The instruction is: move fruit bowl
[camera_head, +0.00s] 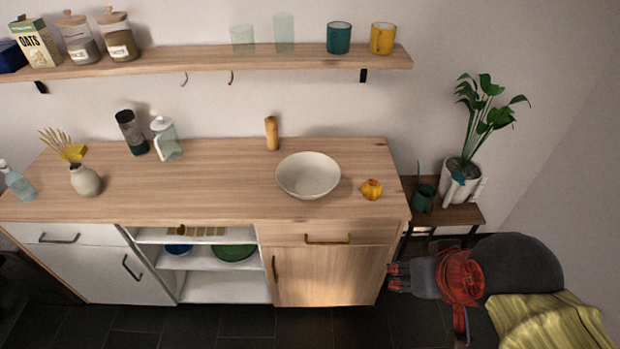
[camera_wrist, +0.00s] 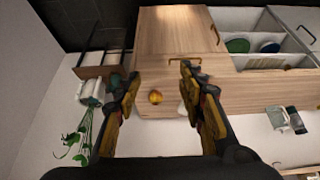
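The white bowl (camera_head: 308,175) stands upright and looks empty near the front right of the wooden counter (camera_head: 215,180). A red-yellow fruit (camera_head: 371,189) sits on the counter just right of the bowl, apart from it. My gripper (camera_head: 393,277) is in front of the cabinet's right end, below the counter top, and touches neither. In the wrist view my gripper (camera_wrist: 160,72) is open and empty. The fruit (camera_wrist: 155,97) shows between its fingers there, farther off. The bowl (camera_wrist: 183,108) is mostly hidden behind the right finger.
A small side table (camera_head: 455,214) with a potted plant (camera_head: 462,178) and a green watering can stands right of the cabinet. A wooden pepper mill (camera_head: 271,133) is behind the bowl. A glass pitcher (camera_head: 166,138) and dark tumbler stand farther left. A shelf (camera_head: 215,62) hangs above.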

